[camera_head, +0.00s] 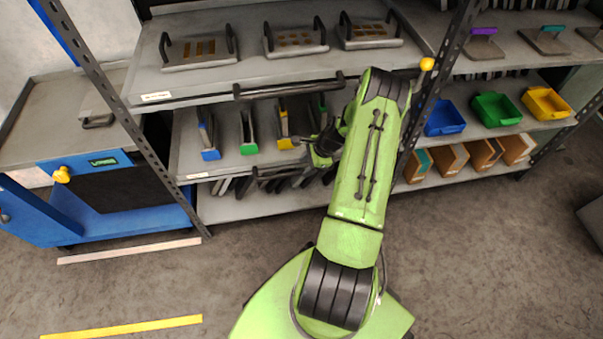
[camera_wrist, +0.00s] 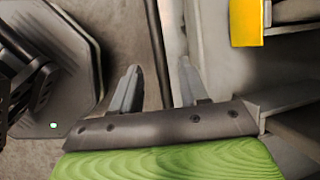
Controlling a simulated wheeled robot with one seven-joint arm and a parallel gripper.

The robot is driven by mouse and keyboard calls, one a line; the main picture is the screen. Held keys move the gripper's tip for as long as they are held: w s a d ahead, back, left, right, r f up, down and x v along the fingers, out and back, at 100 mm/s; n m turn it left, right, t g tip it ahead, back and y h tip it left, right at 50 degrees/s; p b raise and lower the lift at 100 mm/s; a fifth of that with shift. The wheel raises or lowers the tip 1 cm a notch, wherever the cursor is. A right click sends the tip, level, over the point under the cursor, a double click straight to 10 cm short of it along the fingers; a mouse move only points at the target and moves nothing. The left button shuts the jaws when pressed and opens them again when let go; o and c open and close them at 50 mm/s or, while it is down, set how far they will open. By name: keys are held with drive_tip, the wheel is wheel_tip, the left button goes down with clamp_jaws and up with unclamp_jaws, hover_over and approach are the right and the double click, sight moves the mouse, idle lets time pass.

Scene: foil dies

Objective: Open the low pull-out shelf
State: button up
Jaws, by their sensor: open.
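The low pull-out shelf (camera_head: 222,168) is a grey tray in the rack's second level, carrying upright dies with blue, green and yellow ends. A dark bar handle (camera_head: 262,173) runs along its front edge, its right part hidden behind my arm. My gripper (camera_head: 306,140) is at the shelf's right part, partly covered by my arm. In the wrist view my gripper (camera_wrist: 158,66) is open, with two grey fingers apart. A dark bar (camera_wrist: 155,40), apparently the handle, runs between the fingers in the picture; I cannot tell whether it touches them.
An upper pull-out shelf (camera_head: 150,84) with flat dies and its own handle (camera_head: 290,88) is above. Rack posts (camera_head: 110,90) stand left and right. Coloured bins (camera_head: 494,109) and cardboard boxes (camera_head: 485,155) are at right. The floor in front is clear.

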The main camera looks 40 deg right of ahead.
sight(300, 172)
drive_tip(key=b+x, duration=0.1)
drive_tip(key=x, duration=0.2)
drive_tip(key=shift+w+a+f, duration=0.1)
drive_tip(key=shift+w+f, duration=0.05)
drive_tip(key=shift+f, duration=0.2)
clamp_jaws()
